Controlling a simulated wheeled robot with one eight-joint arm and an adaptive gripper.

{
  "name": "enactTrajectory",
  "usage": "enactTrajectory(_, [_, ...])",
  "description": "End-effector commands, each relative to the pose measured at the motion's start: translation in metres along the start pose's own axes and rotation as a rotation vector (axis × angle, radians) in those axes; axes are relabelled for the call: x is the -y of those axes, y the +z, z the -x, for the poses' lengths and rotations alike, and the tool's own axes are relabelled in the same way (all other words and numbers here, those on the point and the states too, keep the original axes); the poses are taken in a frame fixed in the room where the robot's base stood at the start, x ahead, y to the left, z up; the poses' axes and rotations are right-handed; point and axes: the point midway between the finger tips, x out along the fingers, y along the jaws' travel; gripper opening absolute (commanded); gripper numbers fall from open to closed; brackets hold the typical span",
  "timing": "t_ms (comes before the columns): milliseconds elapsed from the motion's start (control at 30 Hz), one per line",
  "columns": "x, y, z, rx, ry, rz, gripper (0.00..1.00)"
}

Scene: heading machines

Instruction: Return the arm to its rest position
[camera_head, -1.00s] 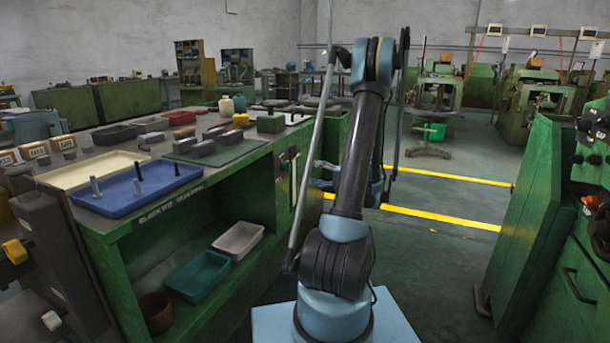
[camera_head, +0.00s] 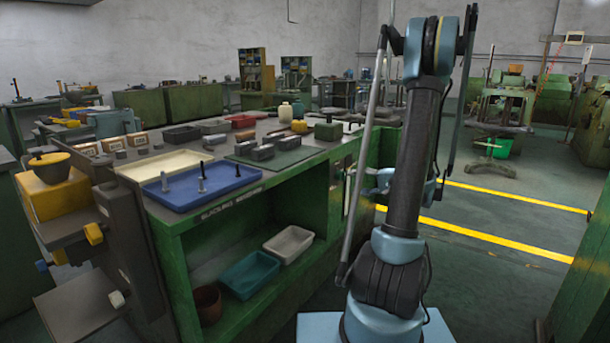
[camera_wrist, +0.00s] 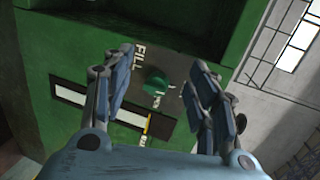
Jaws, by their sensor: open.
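My arm (camera_head: 412,165) stands upright on my blue base in the head view, folded with its upper joint near the top edge. In the head view my gripper is mostly hidden behind the arm. In the wrist view my gripper (camera_wrist: 160,68) is open, with its two blue fingers wide apart and nothing between them. Beyond the fingers a green panel (camera_wrist: 75,140) shows a dark plate with lettering, a green knob (camera_wrist: 157,82) and a slot-like gauge. I cannot tell how far the panel is from the fingertips.
A green workbench (camera_head: 185,255) stands left of my arm. It carries a blue tray (camera_head: 222,192) with upright bolts, a cream tray (camera_head: 165,166) and small blocks. A teal bin (camera_head: 250,275) is on its shelf. Open floor (camera_head: 480,265) with yellow lines lies to the right.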

Motion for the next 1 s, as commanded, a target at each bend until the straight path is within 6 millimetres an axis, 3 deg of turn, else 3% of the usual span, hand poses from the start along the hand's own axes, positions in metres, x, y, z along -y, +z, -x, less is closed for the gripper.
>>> enactTrajectory(467, [0.013, 0.092, -0.015, 0.079, 0.318, 0.076, 0.53])
enactTrajectory(1000, [-0.006, 0.197, 0.014, 0.152, 0.667, 0.221, 0.53])
